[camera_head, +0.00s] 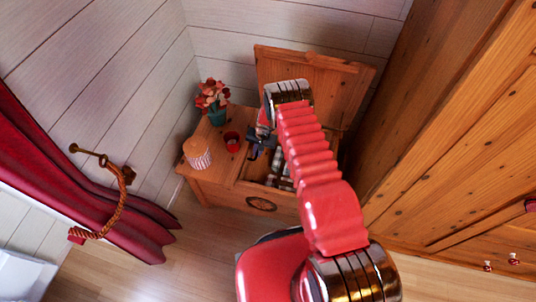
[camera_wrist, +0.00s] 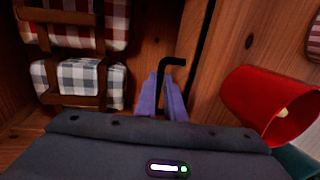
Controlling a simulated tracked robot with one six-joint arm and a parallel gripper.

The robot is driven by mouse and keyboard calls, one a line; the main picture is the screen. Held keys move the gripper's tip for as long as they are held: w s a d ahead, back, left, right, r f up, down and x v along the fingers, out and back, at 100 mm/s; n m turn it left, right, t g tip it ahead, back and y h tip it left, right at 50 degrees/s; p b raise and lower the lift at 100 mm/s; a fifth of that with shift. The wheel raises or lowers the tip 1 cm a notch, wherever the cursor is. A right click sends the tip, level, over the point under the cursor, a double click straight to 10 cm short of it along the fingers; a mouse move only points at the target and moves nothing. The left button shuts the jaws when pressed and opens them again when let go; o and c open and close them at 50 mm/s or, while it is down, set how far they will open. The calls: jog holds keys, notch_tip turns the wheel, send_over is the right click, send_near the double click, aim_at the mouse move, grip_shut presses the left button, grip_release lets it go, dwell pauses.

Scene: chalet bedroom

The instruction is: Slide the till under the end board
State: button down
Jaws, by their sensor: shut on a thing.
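A wooden chest (camera_head: 222,189) stands in the corner with its lid (camera_head: 310,70) raised. Its left end is covered by a flat end board (camera_head: 213,135). In the wrist view this board (camera_wrist: 232,60) lies to the right of a dark gap. My gripper (camera_head: 258,140) is over the chest beside the board. In the wrist view its purple fingers (camera_wrist: 163,98) are shut on a black hooked bar (camera_wrist: 171,63). A brown wooden frame (camera_wrist: 100,45) crosses folded checked cloths inside the chest. I cannot tell which wooden part is the till or whether the bar joins it.
On the end board stand a red cup (camera_head: 232,141), a potted red flower (camera_head: 214,100) and a striped jar (camera_head: 197,153). The cup (camera_wrist: 265,105) is close right of my fingers. A wooden wardrobe (camera_head: 460,130) rises at right; a red curtain (camera_head: 75,180) hangs at left.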

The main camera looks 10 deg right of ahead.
jog(key=shift+w+a, duration=0.2)
jog(key=shift+a, duration=0.3)
jog(key=c, duration=1.8)
grip_release()
jog(key=shift+c, duration=0.2)
jog(key=shift+d+r, duration=0.2)
jog(key=shift+r, duration=0.7)
notch_tip(320, 180, up, 12)
jog(key=s+d, duration=0.1)
jog(key=shift+d+f, duration=0.2)
jog(key=shift+d, duration=0.2)
